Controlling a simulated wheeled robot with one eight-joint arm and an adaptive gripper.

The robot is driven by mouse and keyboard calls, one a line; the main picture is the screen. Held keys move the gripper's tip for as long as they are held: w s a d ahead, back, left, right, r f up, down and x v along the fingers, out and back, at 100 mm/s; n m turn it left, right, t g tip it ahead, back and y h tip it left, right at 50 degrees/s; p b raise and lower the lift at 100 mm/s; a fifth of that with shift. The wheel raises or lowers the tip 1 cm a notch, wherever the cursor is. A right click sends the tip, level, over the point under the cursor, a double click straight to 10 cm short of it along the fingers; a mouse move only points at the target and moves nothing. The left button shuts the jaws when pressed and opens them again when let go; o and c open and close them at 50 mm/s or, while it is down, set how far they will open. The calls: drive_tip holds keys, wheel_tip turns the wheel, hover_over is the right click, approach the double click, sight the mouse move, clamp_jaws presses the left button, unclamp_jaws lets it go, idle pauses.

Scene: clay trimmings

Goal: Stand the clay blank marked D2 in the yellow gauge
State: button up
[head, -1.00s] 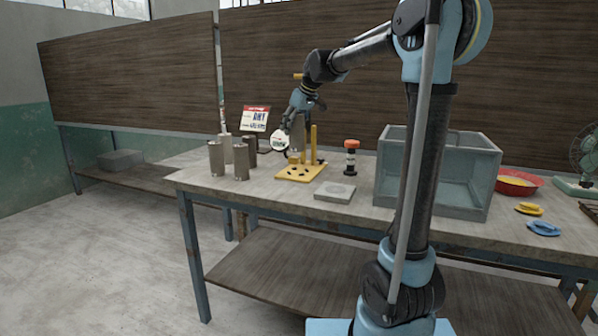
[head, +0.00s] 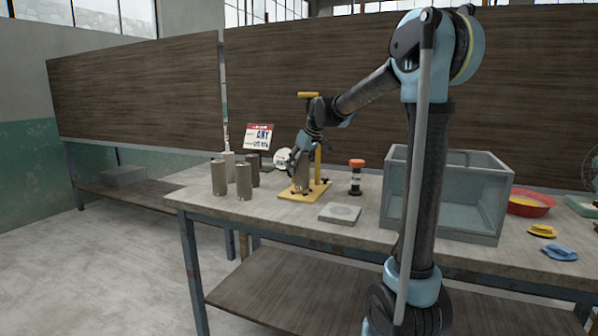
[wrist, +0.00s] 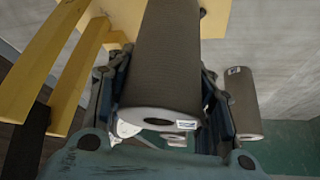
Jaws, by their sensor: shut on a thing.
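My gripper (head: 300,160) is shut on a grey-brown clay blank (head: 302,180) over the base of the yellow gauge (head: 318,188). In the wrist view the blank (wrist: 160,60) sits between both fingers, its near end showing a central hole and a small label too small to read. The blank looks upright in the head view. The gauge's yellow base and posts (wrist: 78,65) lie at the upper left of the wrist view, beside and beyond the blank. The blank's far end is hidden, so I cannot tell whether it touches the base.
Several other blanks (head: 219,178) stand left of the gauge; one (wrist: 240,100) shows right of my gripper in the wrist view. A sign (head: 258,137) stands behind. A grey slab (head: 340,213), an orange-topped black item (head: 356,176) and a clear bin (head: 455,200) are to the right.

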drive_tip(key=shift+f, duration=0.9)
drive_tip(key=o, duration=1.5)
drive_tip(key=shift+o, duration=0.2)
drive_tip(key=v, duration=1.2)
drive_tip(key=shift+s, duration=0.1)
